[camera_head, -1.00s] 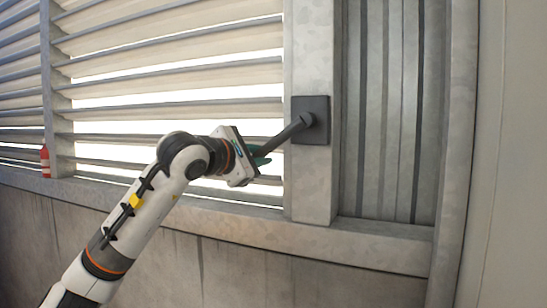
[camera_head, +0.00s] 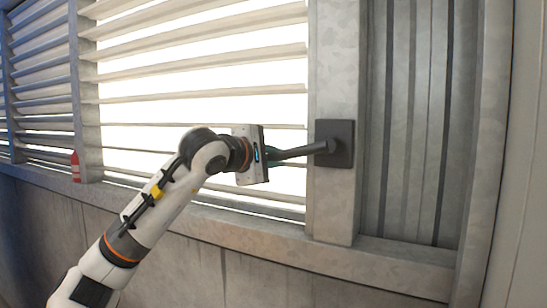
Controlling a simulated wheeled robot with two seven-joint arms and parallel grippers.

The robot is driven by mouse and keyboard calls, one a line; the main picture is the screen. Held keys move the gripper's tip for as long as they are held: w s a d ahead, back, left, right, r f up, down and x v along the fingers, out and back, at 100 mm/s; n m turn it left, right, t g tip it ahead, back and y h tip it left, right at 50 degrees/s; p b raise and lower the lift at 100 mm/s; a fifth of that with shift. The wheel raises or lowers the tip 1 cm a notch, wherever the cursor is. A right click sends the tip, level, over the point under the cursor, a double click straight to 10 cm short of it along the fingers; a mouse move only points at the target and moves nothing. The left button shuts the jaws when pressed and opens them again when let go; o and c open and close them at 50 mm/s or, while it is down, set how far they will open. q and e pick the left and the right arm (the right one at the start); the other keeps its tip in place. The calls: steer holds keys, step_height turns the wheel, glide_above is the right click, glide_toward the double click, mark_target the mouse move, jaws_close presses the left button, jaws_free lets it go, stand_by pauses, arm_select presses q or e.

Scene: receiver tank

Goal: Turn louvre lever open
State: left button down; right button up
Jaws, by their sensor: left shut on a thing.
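The louvre lever (camera_head: 302,151) is a dark grey bar on a square dark plate (camera_head: 341,143) fixed to the pale post right of the louvres. It points left and slightly down, close to level. My left gripper (camera_head: 272,154) is shut on the lever's free left end, and its fingers are partly hidden behind the gripper body. The louvre slats (camera_head: 200,70) stand well apart with wide bright gaps between them. My right gripper does not show.
A pale ledge (camera_head: 270,235) runs below the louvres. A small red bottle-like object (camera_head: 75,166) stands on it at the far left. A ribbed grey panel (camera_head: 415,120) lies right of the post.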

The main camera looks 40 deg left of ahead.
arm_select(q)
steer(key=shift+a+r, duration=0.1)
steer(key=shift+r, duration=0.1)
steer(key=c, duration=1.3)
jaws_free()
steer(key=shift+f, duration=0.1)
steer(key=shift+s, duration=0.15)
steer(key=s+d+r+b, duration=0.1)
steer(key=s+b, duration=0.3)
steer(key=s, duration=0.7)
steer(key=shift+s+d+r+b, duration=0.2)
steer(key=shift+s+r+b, duration=0.1)
steer(key=shift+r, duration=0.2)
